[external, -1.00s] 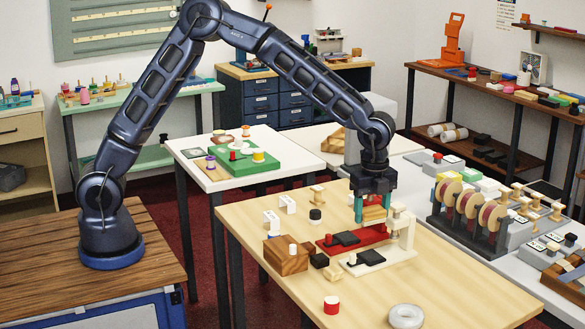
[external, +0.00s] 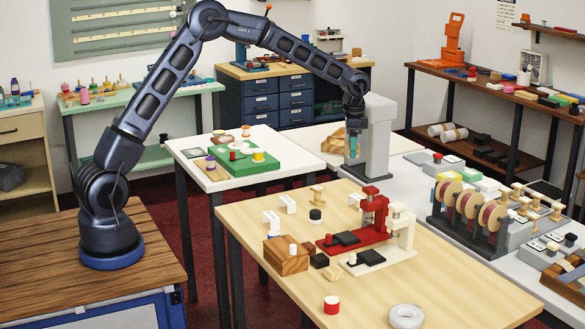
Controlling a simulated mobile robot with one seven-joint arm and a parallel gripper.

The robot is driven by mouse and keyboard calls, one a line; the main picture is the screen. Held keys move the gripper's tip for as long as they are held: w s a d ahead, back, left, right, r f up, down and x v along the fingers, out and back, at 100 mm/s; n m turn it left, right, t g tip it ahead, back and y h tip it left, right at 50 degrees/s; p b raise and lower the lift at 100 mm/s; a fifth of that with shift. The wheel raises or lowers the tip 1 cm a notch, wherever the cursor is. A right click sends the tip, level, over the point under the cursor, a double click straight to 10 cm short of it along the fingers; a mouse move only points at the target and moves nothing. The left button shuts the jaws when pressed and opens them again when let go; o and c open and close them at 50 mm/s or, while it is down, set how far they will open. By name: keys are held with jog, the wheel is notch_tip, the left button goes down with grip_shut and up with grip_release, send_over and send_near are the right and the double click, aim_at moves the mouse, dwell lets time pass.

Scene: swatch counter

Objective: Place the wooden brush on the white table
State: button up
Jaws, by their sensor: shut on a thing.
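My gripper (external: 354,153), with teal fingers, is raised beyond the wooden table's back edge, in front of a tall light-grey stand. It is shut on the wooden brush, which is small here and mostly hidden between the fingers. The white table (external: 187,157) stands to the left of my gripper and carries a green tray. Another white tabletop (external: 300,137) lies behind it.
A red press (external: 374,210) and a white press (external: 403,228) stand on the light wooden table (external: 450,290). The tall light-grey stand (external: 379,135) is close to my gripper. A green tray (external: 243,164) with small items fills much of the white table.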

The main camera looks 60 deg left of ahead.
jog(key=a+n, duration=0.6)
jog(key=a, duration=1.7)
notch_tip(320, 180, up, 3)
jog(key=n, duration=1.8)
send_over(187, 145)
jog(key=f, duration=1.9)
jog(key=shift+d+f, duration=0.25)
jog(key=shift+d, duration=0.05)
jog(key=shift+f, duration=0.1)
jog(key=o, duration=0.7)
jog(key=shift+o, duration=1.3)
